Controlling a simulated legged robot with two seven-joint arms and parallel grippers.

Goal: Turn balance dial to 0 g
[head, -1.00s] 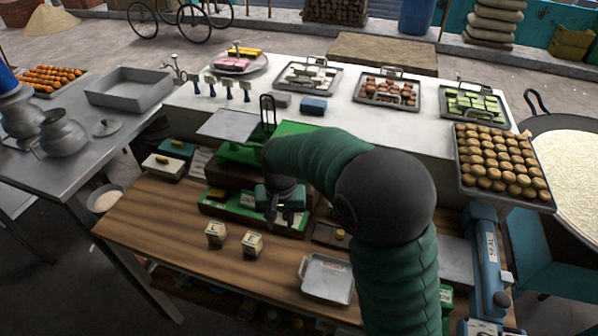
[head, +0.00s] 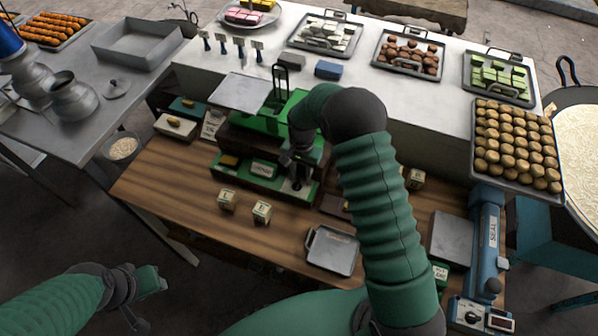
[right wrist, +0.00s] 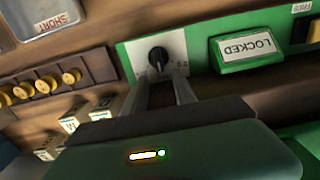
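The green balance (head: 262,137) stands on the wooden bench with a flat metal pan (head: 240,93) at its upper left. Its black dial (right wrist: 158,57) sits on a white plate in the right wrist view, beside a green LOCKED block (right wrist: 247,48). The dial's marks are too small to read surely. My right gripper (right wrist: 162,92) is open; its two fingertips are just short of the dial, one to each side. In the head view the right gripper (head: 297,176) is at the balance's front right and hides the dial. My left gripper (head: 145,295) is low at left, away from the bench, fingers apart and empty.
Two lettered cubes (head: 262,212) and a square metal tray (head: 332,251) lie on the bench front. A blue sealer (head: 486,240) stands at the right. Trays of sweets line the white counter (head: 430,100) behind. Bare wood lies at the bench's left front.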

